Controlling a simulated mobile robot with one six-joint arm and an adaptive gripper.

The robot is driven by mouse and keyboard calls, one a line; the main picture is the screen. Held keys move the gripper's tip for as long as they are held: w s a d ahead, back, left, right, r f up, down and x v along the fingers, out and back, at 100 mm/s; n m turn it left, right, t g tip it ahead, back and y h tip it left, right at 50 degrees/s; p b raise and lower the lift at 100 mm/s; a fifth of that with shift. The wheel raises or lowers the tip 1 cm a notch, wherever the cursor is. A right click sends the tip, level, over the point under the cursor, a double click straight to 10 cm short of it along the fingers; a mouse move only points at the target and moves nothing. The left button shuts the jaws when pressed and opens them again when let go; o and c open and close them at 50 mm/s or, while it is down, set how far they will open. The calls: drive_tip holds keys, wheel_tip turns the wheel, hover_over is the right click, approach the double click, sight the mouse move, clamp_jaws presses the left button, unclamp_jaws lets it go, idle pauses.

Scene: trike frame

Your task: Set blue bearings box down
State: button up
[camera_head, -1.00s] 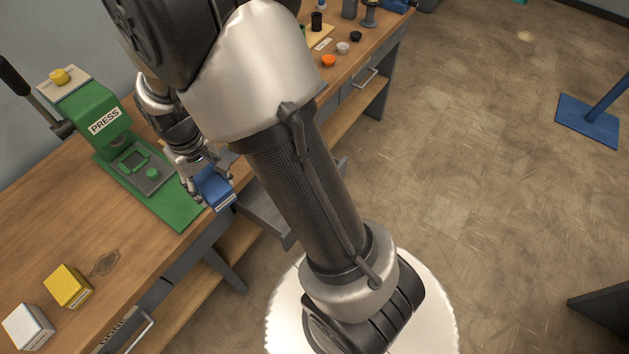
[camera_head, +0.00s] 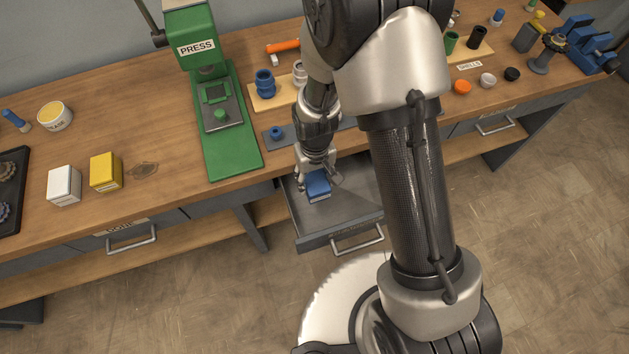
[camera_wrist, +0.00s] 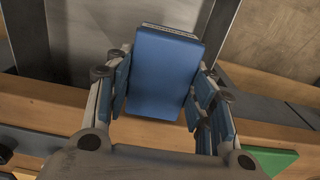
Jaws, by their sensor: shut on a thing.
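The blue bearings box (camera_head: 318,185) is between the fingers of my gripper (camera_head: 318,180). In the head view it shows over the open grey drawer (camera_head: 345,208) below the bench's front edge. In the wrist view the blue box (camera_wrist: 163,75) fills the space between the blue-padded fingers of my gripper (camera_wrist: 160,92), with its pale labelled end at the top. I cannot tell whether the box is above the drawer floor or touching it. Part of the drawer is hidden behind my arm.
The green press (camera_head: 228,120) stands left on the wooden bench (camera_head: 110,110). A yellow box (camera_head: 105,172) and a white box (camera_head: 64,186) stand further left. A board with blue parts (camera_head: 272,93) lies behind. A closed drawer (camera_head: 135,240) is at left.

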wheel_tip(320, 180, down, 7)
drive_tip(key=shift+r+b, duration=0.1)
drive_tip(key=shift+b, duration=0.75)
drive_tip(key=w, duration=0.1)
drive_tip(key=w+b, duration=0.1)
drive_tip(key=w+a+f, duration=0.1)
drive_tip(key=w, duration=0.1)
drive_tip(key=shift+f+b, duration=0.1)
drive_tip(key=shift+b, duration=0.3)
drive_tip(key=shift+f, duration=0.1)
drive_tip(key=shift+f+b, duration=0.5)
drive_tip(key=shift+f, duration=0.1)
drive_tip(key=o, duration=1.3)
drive_tip(key=shift+o, duration=0.2)
drive_tip(key=shift+r, duration=0.15)
wheel_tip(320, 180, up, 13)
drive_tip(key=p, duration=0.5)
drive_tip(key=shift+r, duration=0.1)
